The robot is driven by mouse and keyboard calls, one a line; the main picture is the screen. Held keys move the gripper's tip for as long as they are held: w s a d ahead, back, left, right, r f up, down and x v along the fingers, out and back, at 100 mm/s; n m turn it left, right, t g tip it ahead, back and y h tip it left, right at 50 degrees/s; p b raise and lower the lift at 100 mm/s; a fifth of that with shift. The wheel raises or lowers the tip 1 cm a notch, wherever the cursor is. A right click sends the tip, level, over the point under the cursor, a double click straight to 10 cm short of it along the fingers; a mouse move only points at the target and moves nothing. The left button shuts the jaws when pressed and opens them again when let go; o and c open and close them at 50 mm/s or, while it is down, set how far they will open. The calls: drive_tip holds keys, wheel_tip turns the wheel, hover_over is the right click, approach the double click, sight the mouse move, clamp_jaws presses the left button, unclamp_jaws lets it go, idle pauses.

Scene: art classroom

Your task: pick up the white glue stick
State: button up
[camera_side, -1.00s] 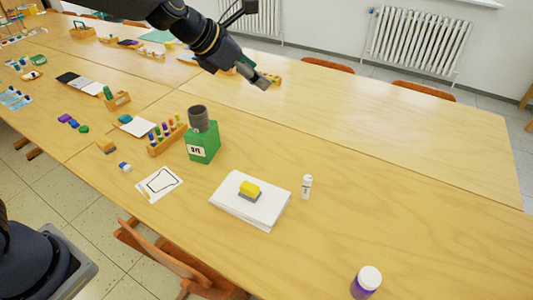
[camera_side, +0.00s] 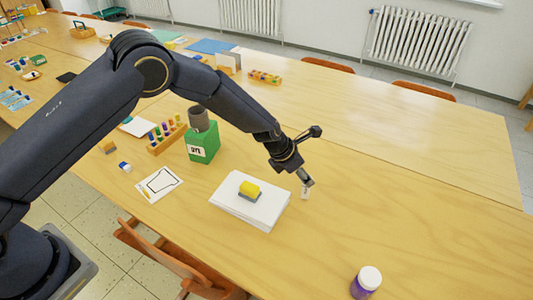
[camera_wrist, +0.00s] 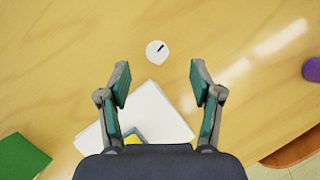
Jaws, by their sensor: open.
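The white glue stick (camera_side: 305,193) stands on the table just right of the paper stack in the side view, its top partly hidden by my gripper (camera_side: 307,180). In the wrist view the glue stick (camera_wrist: 157,52) is seen from above as a white round top with a dark mark. My gripper (camera_wrist: 160,82) is open there and empty. The glue stick lies just beyond the fingertips, about midway between them sideways. Nothing visibly touches it.
A white paper stack (camera_side: 265,213) with a yellow block (camera_side: 249,189) on a grey base is beside the glue stick. A green box (camera_side: 203,145) stands farther left, a purple jar (camera_side: 366,283) nearer the front. Table to the right is clear.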

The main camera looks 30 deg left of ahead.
sight(306, 189)
drive_tip(key=x, duration=0.6)
drive_tip(key=shift+a, duration=0.15)
drive_tip(key=c, duration=1.2)
